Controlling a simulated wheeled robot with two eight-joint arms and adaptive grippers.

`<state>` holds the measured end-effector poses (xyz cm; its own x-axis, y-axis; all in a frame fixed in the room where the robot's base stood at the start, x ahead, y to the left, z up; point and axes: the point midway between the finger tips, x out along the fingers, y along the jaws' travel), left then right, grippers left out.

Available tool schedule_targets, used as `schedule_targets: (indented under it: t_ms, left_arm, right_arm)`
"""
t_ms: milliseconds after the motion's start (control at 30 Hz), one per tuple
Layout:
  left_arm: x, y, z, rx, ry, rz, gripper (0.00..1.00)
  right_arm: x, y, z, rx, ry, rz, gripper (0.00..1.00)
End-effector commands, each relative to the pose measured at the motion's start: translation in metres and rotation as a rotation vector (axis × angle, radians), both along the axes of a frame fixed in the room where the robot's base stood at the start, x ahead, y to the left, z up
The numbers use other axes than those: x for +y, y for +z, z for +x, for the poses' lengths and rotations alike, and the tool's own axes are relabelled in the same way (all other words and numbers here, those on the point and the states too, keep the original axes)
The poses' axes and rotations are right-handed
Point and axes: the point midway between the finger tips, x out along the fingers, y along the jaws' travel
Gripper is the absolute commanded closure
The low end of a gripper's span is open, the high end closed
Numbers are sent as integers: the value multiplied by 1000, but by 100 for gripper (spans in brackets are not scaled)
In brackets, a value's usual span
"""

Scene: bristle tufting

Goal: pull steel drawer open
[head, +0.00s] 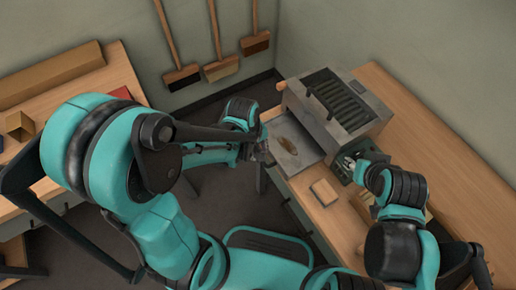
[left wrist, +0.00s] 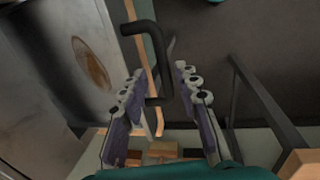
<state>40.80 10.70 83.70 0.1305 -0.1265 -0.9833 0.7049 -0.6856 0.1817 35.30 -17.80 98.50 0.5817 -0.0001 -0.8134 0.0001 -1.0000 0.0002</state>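The steel drawer (head: 283,128) shows in the head view as a flat grey surface at the left of the slotted machine, with a brown oval piece on it. In the left wrist view its steel surface (left wrist: 60,45) fills the left side. A black bent handle (left wrist: 157,60) stands beside it. My left gripper (head: 264,152) is at the drawer's left edge. In the left wrist view its fingers (left wrist: 158,98) are apart on either side of the handle, with visible gaps. My right gripper (head: 347,166) is by the machine's green front panel; its fingers are too small to read.
The slotted grey machine (head: 335,105) stands on the wooden bench (head: 445,150). A small wooden block (head: 324,191) lies in front of it. Brushes (head: 222,68) hang on the back wall. Another wooden table (head: 118,72) is at the left. Dark floor lies between them.

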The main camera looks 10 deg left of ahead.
Motion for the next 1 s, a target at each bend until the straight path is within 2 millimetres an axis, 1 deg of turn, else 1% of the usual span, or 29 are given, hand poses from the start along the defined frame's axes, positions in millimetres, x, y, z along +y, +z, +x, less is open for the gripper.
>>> schedule_targets:
  t_ms: [133, 233, 500, 600, 700, 833, 1000]
  left_arm:
    - [1, 8, -1, 0, 0, 0, 68]
    - [3, 21, -3, 0, 0, 0, 68]
    - [10, 74, -10, 0, 1, 0, 68]
    - [12, 91, -13, 0, 1, 0, 68]
    - [14, 104, -14, 0, 0, 0, 68]
    - [15, 114, -15, 0, 0, 0, 68]
    - [16, 118, -16, 0, 0, 0, 68]
  right_arm:
    - [0, 0, 0, 0, 0, 0, 60]
    - [0, 0, 0, 0, 0, 0, 60]
    - [0, 0, 0, 0, 0, 0, 60]
    - [0, 0, 0, 0, 0, 0, 60]
    - [0, 0, 0, 0, 0, 0, 60]
    - [0, 0, 0, 0, 0, 0, 60]
    - [0, 0, 0, 0, 0, 0, 60]
